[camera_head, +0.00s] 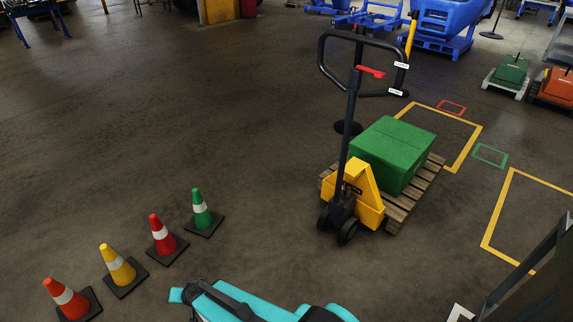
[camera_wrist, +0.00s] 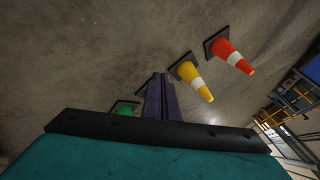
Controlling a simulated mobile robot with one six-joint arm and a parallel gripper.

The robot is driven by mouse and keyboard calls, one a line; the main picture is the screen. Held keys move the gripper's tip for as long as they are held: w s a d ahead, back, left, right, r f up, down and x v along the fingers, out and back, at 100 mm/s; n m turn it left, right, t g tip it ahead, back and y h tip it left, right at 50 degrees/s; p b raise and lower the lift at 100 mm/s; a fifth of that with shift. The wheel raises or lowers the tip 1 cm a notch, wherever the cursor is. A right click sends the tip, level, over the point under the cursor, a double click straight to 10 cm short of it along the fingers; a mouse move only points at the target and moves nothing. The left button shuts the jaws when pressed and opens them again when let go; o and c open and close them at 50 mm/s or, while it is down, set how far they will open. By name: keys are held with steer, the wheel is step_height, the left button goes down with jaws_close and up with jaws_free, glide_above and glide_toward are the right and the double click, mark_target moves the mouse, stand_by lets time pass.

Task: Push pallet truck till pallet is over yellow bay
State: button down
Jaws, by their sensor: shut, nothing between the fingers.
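The yellow pallet truck (camera_head: 367,198) stands upright on the floor right of centre. Its dark loop handle (camera_head: 322,62) with a red lever rises toward the back. The wooden pallet (camera_head: 428,178) sits on the truck's far side and carries a green block (camera_head: 393,152). A yellow floor outline (camera_head: 474,146) lies just behind the pallet, its near left part hidden by the load. Another yellow outline (camera_head: 495,215) lies to the right, apart from the pallet. The truck is not in the wrist view.
Several cones stand at the lower left, including a green one (camera_head: 200,210) and a yellow one (camera_head: 117,264); the wrist view also shows a yellow cone (camera_wrist: 195,80). Small red (camera_head: 452,107) and green (camera_head: 490,155) outlines mark the floor. Blue bins (camera_head: 447,20) stand behind. The left floor is open.

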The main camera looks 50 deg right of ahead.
mark_target(346, 138)
steer(key=w+d+r+m+t+h+b, duration=0.1)
steer(key=w+d+r+m+t+h, duration=0.2)
steer(key=d, duration=0.4)
steer(key=w+d+r+m+h+b, duration=0.1)
steer(key=w+d+r+m, duration=0.25)
steer(key=d+r, duration=0.3)
steer(key=w+d+r+m+t+h, duration=0.2)
steer(key=w+d+r+m+h, duration=0.15)
steer(key=d, duration=0.45)
steer(key=s+d+r+m+g+h+b, duration=0.1)
steer(key=s+d+r+m+h, duration=0.15)
steer(key=d, duration=0.45)
steer(key=s+d+r+m+h+b, duration=0.1)
steer(key=d+r+m+h, duration=0.1)
steer(key=d+r, duration=0.3)
steer(key=s+d+r+m+g+h+b, duration=0.1)
steer(key=s+d+r+m+h, duration=0.15)
steer(key=d, duration=0.55)
steer(key=s+d+r+m+g+h+b, duration=0.2)
steer(key=s+d+r+m+g, duration=0.1)
steer(key=s+d, duration=0.7)
steer(key=s+d+r+m+g+h+b, duration=0.2)
steer(key=s+d+r+m+g, duration=0.2)
steer(key=s+d+r, duration=0.3)
steer(key=s+d+m, duration=0.1)
steer(key=s+d, duration=0.3)
steer(key=d, duration=0.3)
steer(key=shift+s+m+g, duration=0.2)
steer(key=shift+m+g, duration=0.1)
steer(key=shift+m, duration=0.1)
